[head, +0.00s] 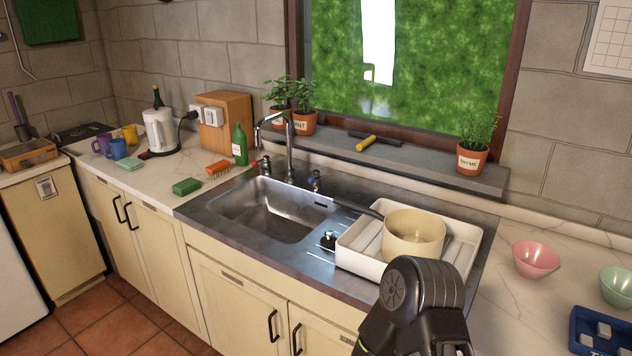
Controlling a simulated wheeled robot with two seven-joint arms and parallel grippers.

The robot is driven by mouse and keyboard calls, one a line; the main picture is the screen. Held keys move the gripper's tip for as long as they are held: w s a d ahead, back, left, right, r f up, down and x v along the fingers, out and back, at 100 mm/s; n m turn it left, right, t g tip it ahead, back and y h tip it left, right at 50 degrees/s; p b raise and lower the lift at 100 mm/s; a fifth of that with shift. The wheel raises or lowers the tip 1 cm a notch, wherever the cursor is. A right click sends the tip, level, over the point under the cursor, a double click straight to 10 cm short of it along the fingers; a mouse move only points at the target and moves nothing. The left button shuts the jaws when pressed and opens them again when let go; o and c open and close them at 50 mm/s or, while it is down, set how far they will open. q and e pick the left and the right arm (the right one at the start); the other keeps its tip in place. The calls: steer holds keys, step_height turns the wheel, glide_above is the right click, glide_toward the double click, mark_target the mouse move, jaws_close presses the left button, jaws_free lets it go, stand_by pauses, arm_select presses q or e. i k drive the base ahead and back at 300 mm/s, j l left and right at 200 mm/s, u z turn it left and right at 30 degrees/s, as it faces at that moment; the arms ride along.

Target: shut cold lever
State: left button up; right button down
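The cold lever (315,182), with a blue mark, stands on the sink's back rim, to the right of the curved metal tap (290,150). It is small here, and I cannot make out how far it is turned. Another lever (264,166), with a red mark, stands to the left of the tap. I see no clear stream of water above the sink basin (265,212). A black part of my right arm shows at the bottom, in front of the dish rack. Neither gripper's fingers are in view.
A white dish rack (357,266) holds a cream pan (414,236), whose dark handle reaches left toward the cold lever. A small black object (328,241) lies left of the rack. A green bottle (239,145) and green sponge (186,187) stand left of the sink.

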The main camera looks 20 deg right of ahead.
mark_target(315, 172)
steer(key=i+j, duration=0.75)
steer(key=i, duration=0.05)
